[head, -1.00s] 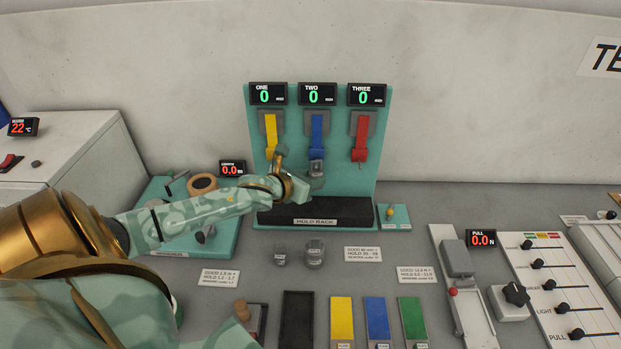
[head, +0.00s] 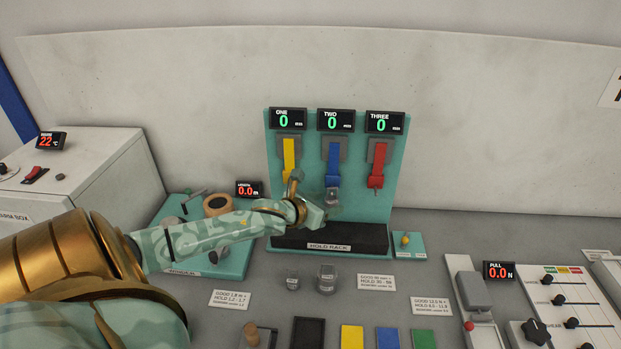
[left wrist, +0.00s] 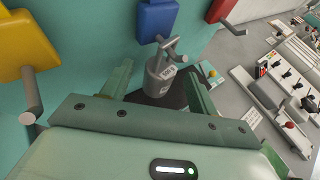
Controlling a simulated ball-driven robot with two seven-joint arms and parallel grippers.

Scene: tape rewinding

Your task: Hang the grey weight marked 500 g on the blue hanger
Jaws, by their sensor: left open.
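A grey weight (head: 332,197) is at the lower end of the blue hanger (head: 333,165), the middle one on the teal rack. In the left wrist view, the blue hanger (left wrist: 157,20) has a grey peg. The weight (left wrist: 160,78) is upright below it, with its hook at the peg. The label on this weight is too small to read. My left gripper (head: 318,212) is beside the weight, at its lower left. Its jaws are open, and in the left wrist view the two fingers (left wrist: 160,95) are spread to either side of the weight. My right gripper is not in view.
Two grey weights (head: 327,278) stand on the table before the rack's black base (head: 350,239). The yellow hanger (head: 289,158) and red hanger (head: 377,165) flank the blue one, both empty. A winder (head: 217,205) stands left, beneath my arm. Coloured blocks lie in front.

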